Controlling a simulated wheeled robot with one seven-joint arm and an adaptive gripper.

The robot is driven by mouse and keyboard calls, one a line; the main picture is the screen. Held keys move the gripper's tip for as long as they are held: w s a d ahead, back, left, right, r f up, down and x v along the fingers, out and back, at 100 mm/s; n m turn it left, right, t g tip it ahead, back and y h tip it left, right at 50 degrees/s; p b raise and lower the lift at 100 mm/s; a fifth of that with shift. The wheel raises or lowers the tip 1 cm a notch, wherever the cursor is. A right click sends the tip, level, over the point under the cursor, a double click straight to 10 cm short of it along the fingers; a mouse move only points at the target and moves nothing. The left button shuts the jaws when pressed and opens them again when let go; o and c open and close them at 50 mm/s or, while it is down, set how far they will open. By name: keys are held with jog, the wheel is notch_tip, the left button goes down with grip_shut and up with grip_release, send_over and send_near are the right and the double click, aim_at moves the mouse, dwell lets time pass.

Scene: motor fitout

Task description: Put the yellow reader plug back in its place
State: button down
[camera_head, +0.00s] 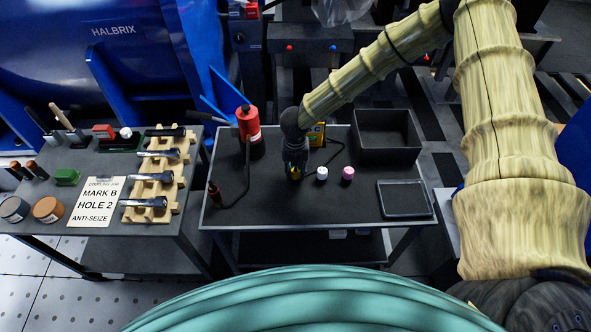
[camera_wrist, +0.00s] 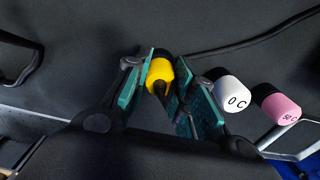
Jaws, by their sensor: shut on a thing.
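The yellow reader plug (camera_wrist: 159,76) sits between the two green-padded fingers of my gripper (camera_wrist: 165,95) in the wrist view, and the fingers are shut on it. In the head view my gripper (camera_head: 295,172) points down over the middle of the dark table, and it mostly hides the plug. A yellow reader box (camera_head: 317,134) stands just behind the gripper, partly covered by it. I cannot tell whether the plug touches the table.
A white cap marked 0 C (camera_head: 321,173) and a pink cap marked 50 C (camera_head: 347,173) stand right of my gripper. A black bin (camera_head: 388,155) and a flat tray (camera_head: 404,212) lie further right. A red cylinder (camera_head: 249,122) with a cable stands left. The table's front middle is clear.

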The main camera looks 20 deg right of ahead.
aim_at(296, 170)
jog(key=shift+f, duration=0.1)
jog(key=c, duration=1.1)
grip_release()
notch_tip(296, 170, up, 12)
jog(key=shift+r, duration=0.1)
